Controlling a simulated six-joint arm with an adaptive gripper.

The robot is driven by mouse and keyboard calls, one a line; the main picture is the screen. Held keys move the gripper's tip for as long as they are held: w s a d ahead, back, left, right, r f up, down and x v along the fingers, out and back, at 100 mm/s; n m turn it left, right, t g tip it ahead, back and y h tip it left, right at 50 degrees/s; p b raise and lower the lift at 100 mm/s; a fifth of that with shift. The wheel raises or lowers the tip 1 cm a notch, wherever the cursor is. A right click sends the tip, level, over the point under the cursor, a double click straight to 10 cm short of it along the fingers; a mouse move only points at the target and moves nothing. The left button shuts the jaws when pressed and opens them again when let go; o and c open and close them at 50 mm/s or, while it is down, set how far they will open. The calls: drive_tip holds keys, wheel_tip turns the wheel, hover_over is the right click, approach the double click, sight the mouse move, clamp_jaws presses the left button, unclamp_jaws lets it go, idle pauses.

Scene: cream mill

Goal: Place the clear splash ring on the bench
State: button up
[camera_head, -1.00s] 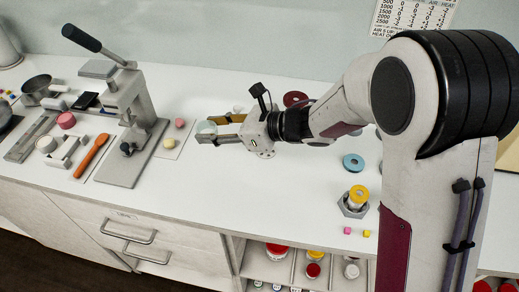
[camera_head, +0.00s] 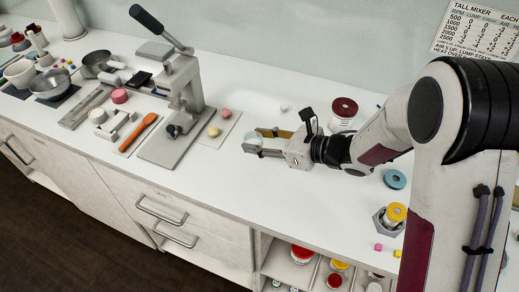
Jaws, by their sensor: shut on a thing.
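The clear splash ring (camera_head: 251,144) is a pale, see-through round piece, seen right of the lever press. My gripper (camera_head: 260,142) reaches in from the right, its two fingers pointing left. It is shut on the ring, which sits at the fingertips. The white bench (camera_head: 290,205) lies under it, with bare surface around. I cannot tell whether the ring touches the bench or hangs a little above it.
The lever press (camera_head: 180,95) stands to the left, with a pink puck (camera_head: 227,113) and a yellowish puck (camera_head: 214,131) on a card beside it. A dark-red-lidded jar (camera_head: 343,112) stands behind my gripper. A blue ring (camera_head: 395,179) lies at right. The front middle is clear.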

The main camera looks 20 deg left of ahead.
sight(259, 157)
drive_tip(key=shift+f, duration=0.15)
drive_tip(key=shift+f, duration=1.85)
drive_tip(key=shift+f, duration=0.15)
drive_tip(key=o, duration=0.8)
drive_tip(key=shift+d+r, duration=0.35)
drive_tip(key=shift+d, duration=0.1)
drive_tip(key=shift+v, duration=5.55)
drive_tip(key=shift+s, duration=0.1)
